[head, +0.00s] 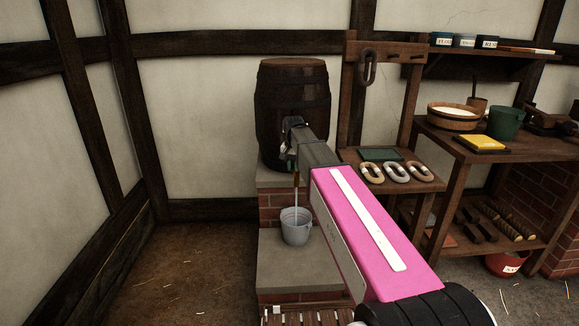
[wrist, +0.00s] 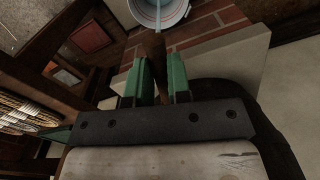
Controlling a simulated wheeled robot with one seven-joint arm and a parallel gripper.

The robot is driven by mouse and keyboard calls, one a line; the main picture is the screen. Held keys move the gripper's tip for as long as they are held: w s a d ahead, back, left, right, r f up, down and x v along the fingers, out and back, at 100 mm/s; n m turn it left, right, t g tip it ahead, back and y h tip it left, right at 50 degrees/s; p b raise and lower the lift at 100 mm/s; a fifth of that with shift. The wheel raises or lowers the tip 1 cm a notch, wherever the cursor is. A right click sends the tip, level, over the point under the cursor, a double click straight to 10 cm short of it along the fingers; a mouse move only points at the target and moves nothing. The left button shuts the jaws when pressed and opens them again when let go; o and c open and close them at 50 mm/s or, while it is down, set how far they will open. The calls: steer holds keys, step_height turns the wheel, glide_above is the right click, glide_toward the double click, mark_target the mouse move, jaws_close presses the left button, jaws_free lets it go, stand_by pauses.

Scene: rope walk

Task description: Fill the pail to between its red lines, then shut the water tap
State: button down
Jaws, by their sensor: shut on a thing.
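A grey metal pail (head: 296,226) stands upright on the stone ledge below the barrel (head: 293,90). A thin stream of water (head: 296,200) falls from the tap into it. The wrist view shows part of the pail (wrist: 157,14) at the top edge, with the stream entering it. My gripper (wrist: 158,75), with green fingers, is shut on a brown wooden piece, the tap handle (wrist: 152,46). In the head view my gripper (head: 291,152) is at the barrel's front and hides most of the tap.
The stone ledge (head: 290,275) has a brick base. A red bucket (head: 508,264) sits beneath. Floor at left is clear.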

steer(key=shift+d+n, duration=0.6)
steer(key=shift+n, duration=0.5)
steer(key=shift+d+n, duration=0.65)
steer(key=shift+n, duration=0.45)
steer(key=shift+d+n, duration=0.6)
steer(key=shift+n, duration=0.5)
steer(key=shift+w, duration=0.1)
steer(key=c, duration=1.1)
jaws_free()
steer(key=shift+o, duration=0.2)
step_height(320, 180, up, 11)
steer(key=shift+f, duration=0.1)
